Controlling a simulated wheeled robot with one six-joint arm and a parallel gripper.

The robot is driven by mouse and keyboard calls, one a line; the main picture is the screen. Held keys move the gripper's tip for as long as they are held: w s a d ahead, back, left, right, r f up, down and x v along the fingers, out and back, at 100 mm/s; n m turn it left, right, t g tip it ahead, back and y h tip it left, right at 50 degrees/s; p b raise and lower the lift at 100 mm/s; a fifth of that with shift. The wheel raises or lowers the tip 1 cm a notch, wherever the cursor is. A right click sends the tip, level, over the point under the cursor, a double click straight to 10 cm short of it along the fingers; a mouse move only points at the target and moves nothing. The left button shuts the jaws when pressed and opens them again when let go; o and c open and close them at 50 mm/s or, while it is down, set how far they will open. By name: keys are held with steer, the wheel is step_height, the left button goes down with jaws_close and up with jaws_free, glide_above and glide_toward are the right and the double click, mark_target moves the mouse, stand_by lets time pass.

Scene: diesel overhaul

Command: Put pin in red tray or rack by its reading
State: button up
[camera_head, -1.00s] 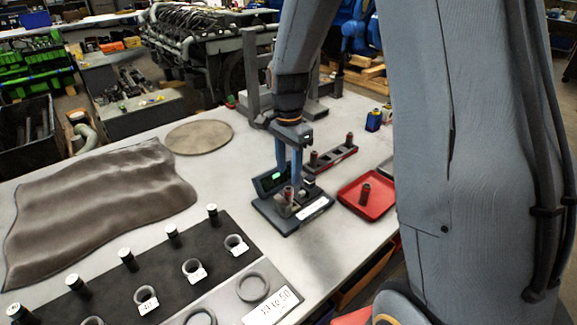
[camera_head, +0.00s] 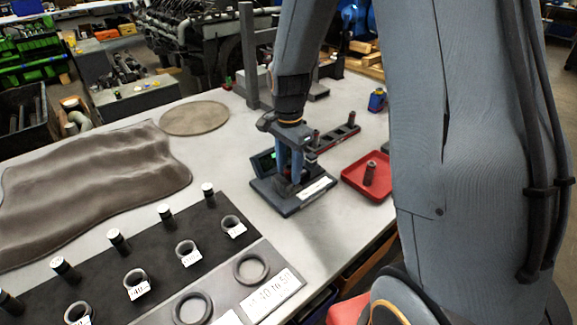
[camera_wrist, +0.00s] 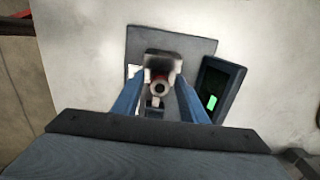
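A pin (camera_wrist: 160,88) with a red band stands upright in the gauge stand, seen end-on in the wrist view. In the head view my fingers mostly hide it. My gripper (camera_head: 291,178) is down over the gauge (camera_head: 287,203); its blue fingers (camera_wrist: 160,100) stand on either side of the pin with gaps, open. The gauge's display (camera_wrist: 222,90) shows a green patch; its digits are too small to read.
A black mat (camera_head: 150,240) with several pins and labelled rings lies at the front left. A crumpled brown cloth (camera_head: 90,190) and a round disc (camera_head: 195,118) lie behind it. A grey post (camera_head: 247,60) rises behind the gauge. A small blue container (camera_head: 377,100) stands at the back right.

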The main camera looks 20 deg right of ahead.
jaws_close()
steer(key=shift+r+p, duration=2.7)
steer(key=shift+r, duration=0.65)
